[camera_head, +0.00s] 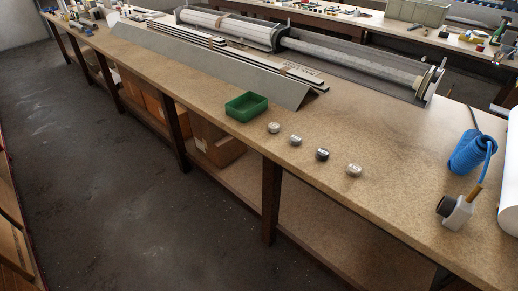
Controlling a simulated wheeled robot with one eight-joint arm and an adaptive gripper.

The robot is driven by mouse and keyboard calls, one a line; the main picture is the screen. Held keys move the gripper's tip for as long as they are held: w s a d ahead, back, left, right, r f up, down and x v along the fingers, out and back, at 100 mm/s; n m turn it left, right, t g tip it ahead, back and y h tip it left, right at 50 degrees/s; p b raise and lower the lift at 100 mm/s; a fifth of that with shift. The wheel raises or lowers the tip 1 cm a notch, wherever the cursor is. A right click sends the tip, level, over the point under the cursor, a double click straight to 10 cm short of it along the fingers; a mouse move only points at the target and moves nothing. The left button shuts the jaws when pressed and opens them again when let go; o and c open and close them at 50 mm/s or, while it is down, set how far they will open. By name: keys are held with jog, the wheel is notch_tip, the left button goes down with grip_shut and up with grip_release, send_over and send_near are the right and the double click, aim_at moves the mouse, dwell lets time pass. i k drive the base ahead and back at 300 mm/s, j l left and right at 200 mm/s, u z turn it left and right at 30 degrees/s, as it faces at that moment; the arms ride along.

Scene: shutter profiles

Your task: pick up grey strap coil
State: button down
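Several small round coil-like pieces sit apart in a diagonal row near the front edge of the bench. The first light grey one (273,128) is at the left end, beside the green tray. A second light grey one (295,140) is to its right. A darker grey one (322,154) comes after it. Another light grey one (354,170) is at the right end. They are too small to tell which is the grey strap coil. Nothing touches them. My gripper is not in view.
A green tray (246,107) stands left of the row. Behind lie a long grey angled profile (210,62), flat slats (262,66) and a roller shutter (345,62). The bench (400,145) is clear between.

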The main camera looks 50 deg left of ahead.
aim_at(296, 140)
jog(key=u, duration=1.55)
